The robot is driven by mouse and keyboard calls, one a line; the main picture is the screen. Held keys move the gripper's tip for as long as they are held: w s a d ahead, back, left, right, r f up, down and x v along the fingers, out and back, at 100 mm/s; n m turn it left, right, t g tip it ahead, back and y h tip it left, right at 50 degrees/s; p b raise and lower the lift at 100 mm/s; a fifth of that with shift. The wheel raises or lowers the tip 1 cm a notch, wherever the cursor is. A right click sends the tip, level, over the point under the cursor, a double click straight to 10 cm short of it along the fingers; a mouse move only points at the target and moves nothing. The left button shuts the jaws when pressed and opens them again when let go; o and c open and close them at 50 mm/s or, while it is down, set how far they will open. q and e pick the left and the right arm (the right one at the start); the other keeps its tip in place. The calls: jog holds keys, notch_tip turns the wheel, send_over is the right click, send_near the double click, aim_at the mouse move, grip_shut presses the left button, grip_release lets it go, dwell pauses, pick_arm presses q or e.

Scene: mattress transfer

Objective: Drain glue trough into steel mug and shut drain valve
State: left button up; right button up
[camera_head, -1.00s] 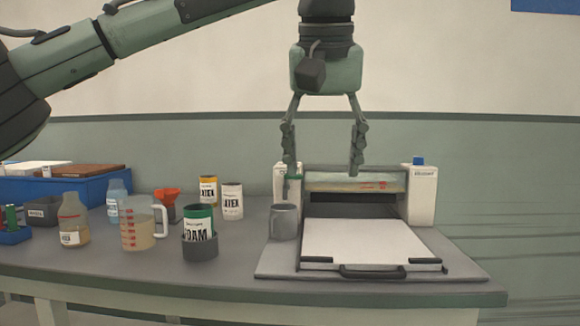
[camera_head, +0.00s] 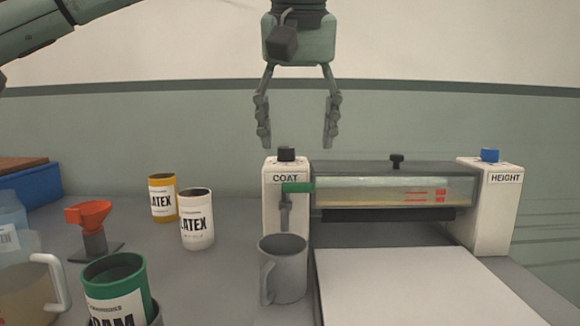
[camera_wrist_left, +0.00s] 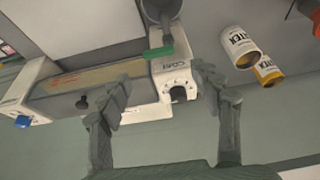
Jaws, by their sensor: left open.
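The glue trough (camera_head: 390,190) is a clear-fronted box with pale glue, set between the machine's two white posts. The drain valve's green handle (camera_head: 298,187) lies level at the left post, above a grey spout (camera_head: 285,213). The grey steel mug (camera_head: 288,272) stands upright below the spout. My left gripper (camera_head: 297,145) is open and empty, pointing down above the left post in the head view. In the left wrist view, its fingers (camera_wrist_left: 160,82) are spread; the green handle (camera_wrist_left: 158,52) and mug (camera_wrist_left: 157,12) lie beyond them. My right gripper is not seen.
A white sheet (camera_head: 410,285) lies in front of the trough. A black COAT knob (camera_head: 287,154) and blue HEIGHT knob (camera_head: 490,155) top the posts.

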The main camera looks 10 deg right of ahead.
aim_at(297, 183)
pick_arm(q)
jog(key=x, duration=0.6)
jog(key=shift+f, duration=0.4)
jog(key=shift+w+f, duration=0.15)
jog(key=shift+f, duration=0.15)
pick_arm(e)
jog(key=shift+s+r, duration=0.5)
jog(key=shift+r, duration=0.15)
pick_arm(q)
jog(key=shift+c, duration=0.6)
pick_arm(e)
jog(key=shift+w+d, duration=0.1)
pick_arm(q)
jog(key=c, duration=1)
jog(key=shift+c, duration=0.2)
jog(key=shift+r, duration=0.1)
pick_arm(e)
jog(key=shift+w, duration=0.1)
